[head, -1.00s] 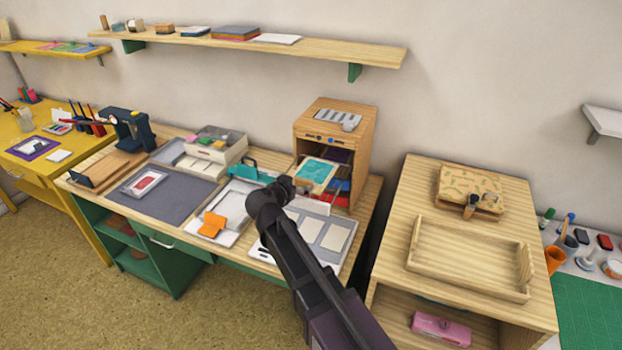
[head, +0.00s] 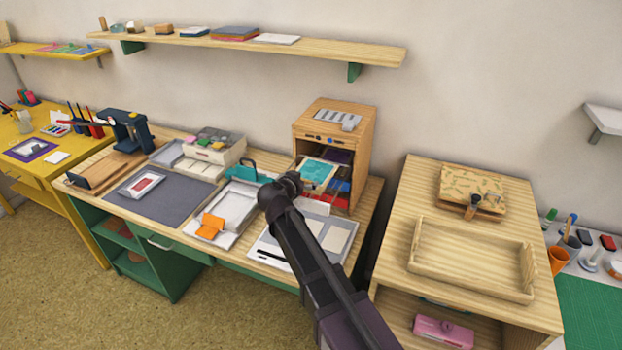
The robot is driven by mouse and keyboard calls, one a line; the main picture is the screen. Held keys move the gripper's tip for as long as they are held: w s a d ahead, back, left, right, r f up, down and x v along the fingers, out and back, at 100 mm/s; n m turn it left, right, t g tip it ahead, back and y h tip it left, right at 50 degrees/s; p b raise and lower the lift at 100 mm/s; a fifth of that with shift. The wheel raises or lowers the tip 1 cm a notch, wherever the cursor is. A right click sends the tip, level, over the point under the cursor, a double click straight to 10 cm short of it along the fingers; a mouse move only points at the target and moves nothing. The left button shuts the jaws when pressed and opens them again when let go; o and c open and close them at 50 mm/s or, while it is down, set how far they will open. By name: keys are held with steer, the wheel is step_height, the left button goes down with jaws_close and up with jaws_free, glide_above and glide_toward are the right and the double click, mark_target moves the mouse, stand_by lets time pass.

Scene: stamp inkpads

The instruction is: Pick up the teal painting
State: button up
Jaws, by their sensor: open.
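The teal painting (head: 320,171), with a pale border, lies in the open front of the wooden cabinet (head: 362,160) at the back right of the desk. Its near edge is partly hidden by my gripper. My gripper (head: 305,187) is open at the end of my dark arm, right in front of the cabinet opening and close to the painting's near left edge. The fingers are small and dark here, and I cannot tell whether they touch the painting or reach around its edge.
Red and blue sheets (head: 341,190) lie in the cabinet by the painting. A wooden table (head: 400,215) with an empty wooden tray (head: 470,283) stands to the right.

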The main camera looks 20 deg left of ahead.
stand_by(0.4)
steer(key=c, duration=0.9)
steer(key=shift+r, duration=0.2)
step_height(320, 180, up, 3)
steer(key=p, duration=0.3)
steer(key=s+d, duration=0.1)
steer(key=s, duration=0.4)
steer(key=s+d+r+p, duration=0.1)
steer(key=s+d, duration=0.1)
steer(key=s, duration=0.3)
steer(key=s+d+p, duration=0.1)
steer(key=s, duration=0.4)
steer(key=shift+s+d+r, duration=0.15)
steer(key=shift+s+r, duration=0.15)
